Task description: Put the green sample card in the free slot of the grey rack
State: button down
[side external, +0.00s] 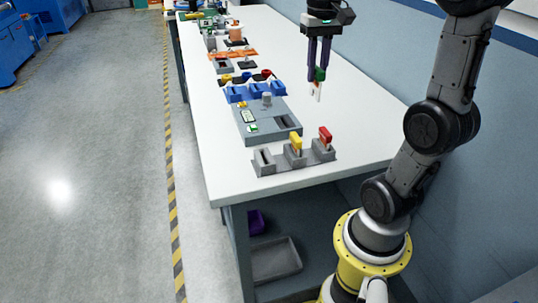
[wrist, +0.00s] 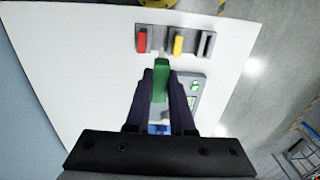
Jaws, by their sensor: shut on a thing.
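My gripper (side external: 319,70) is shut on the green sample card (side external: 317,88) and holds it above the white table, behind the rack in the side view. The card has a green top and a white lower part. In the wrist view the green card (wrist: 161,82) sits between my two dark fingers (wrist: 160,76). The grey rack (side external: 296,161) stands near the table's near end. It holds a yellow card (side external: 296,142) in the middle and a red card (side external: 325,135) at one end. The free slot (side external: 264,157) is at the other end, rightmost in the wrist view (wrist: 206,43).
A grey device (side external: 262,124) with a small screen stands right beside the rack. Beyond it are a blue holder (side external: 253,92), an orange item (side external: 240,53) and other things in a row. The table (side external: 355,130) is clear on the side below my gripper.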

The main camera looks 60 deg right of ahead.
jog(key=shift+w+d+m, duration=0.15)
jog(key=shift+w+m, duration=0.1)
jog(key=shift+m, duration=0.05)
jog(key=w+a+f, duration=0.4)
jog(key=f, duration=0.3)
jog(key=w+a+f, duration=0.4)
jog(key=a+f, duration=0.1)
jog(key=f, duration=0.1)
jog(key=shift+w+a+f, duration=0.2)
jog(key=shift+f, duration=0.2)
jog(key=shift+f, duration=2.1)
dwell(1.9)
jog(key=shift+c, duration=1.9)
grip_release()
